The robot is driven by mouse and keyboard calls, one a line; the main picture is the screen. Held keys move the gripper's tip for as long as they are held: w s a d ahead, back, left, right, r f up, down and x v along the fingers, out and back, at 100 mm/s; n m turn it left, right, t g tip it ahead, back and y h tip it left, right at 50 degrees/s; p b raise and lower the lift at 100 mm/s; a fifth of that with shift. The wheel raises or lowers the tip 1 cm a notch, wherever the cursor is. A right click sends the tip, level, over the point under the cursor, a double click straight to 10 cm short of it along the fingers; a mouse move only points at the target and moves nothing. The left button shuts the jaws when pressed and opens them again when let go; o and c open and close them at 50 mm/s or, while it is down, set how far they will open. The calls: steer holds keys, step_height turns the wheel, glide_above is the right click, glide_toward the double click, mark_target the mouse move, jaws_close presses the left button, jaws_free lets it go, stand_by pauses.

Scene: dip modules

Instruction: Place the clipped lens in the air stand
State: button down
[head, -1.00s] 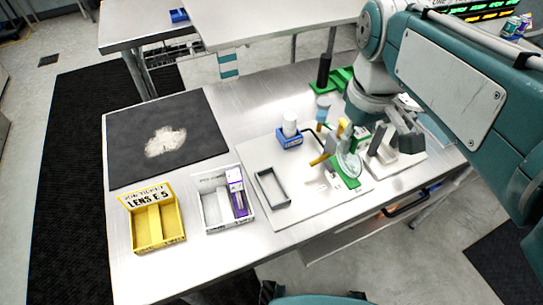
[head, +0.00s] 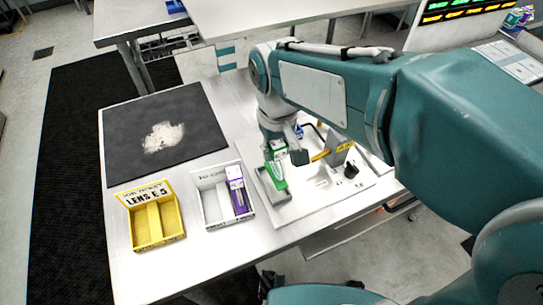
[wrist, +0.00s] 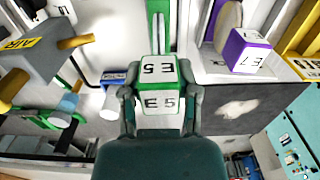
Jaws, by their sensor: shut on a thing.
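My gripper (wrist: 158,105) is shut on the clipped lens (wrist: 158,72), a white block with green edges marked E5. A green strip runs from the block away from the gripper in the wrist view. In the head view the clip's green part (head: 276,175) shows below my gripper (head: 287,155), over or beside the grey frame; the gap is unclear. The lens glass cannot be made out. The air stand (head: 338,152) is a grey block with yellow pegs, to the right of my gripper. It also shows at the left of the wrist view (wrist: 45,60), with its yellow AIR label.
The grey rectangular frame (head: 268,193) lies on the white board (head: 305,205). The yellow LENS E.5 box (head: 158,222) and a white box (head: 212,205) with a purple E7 block (head: 238,190) stand left. The black mat (head: 120,130) is behind them. My arm hides the back right.

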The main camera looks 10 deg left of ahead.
mark_target(273, 174)
steer(key=shift+a+f, duration=0.2)
steer(key=shift+f, duration=0.85)
steer(key=shift+a+f, duration=0.2)
steer(key=shift+f, duration=0.85)
steer(key=shift+c, duration=1.8)
jaws_free()
steer(key=shift+f, duration=0.1)
step_height(273, 174, up, 12)
steer(key=shift+r, duration=0.15)
steer(key=s+d+f+m+t, duration=0.1)
steer(key=s+d+m+t, duration=0.1)
steer(key=d, duration=0.8)
steer(key=s+d+f+m+t, duration=0.2)
steer(key=s+d, duration=0.4)
steer(key=d, duration=0.4)
steer(key=shift+s+d+f+m+t, duration=0.2)
steer(key=shift+m+t, duration=0.6)
steer(key=shift+m, duration=0.4)
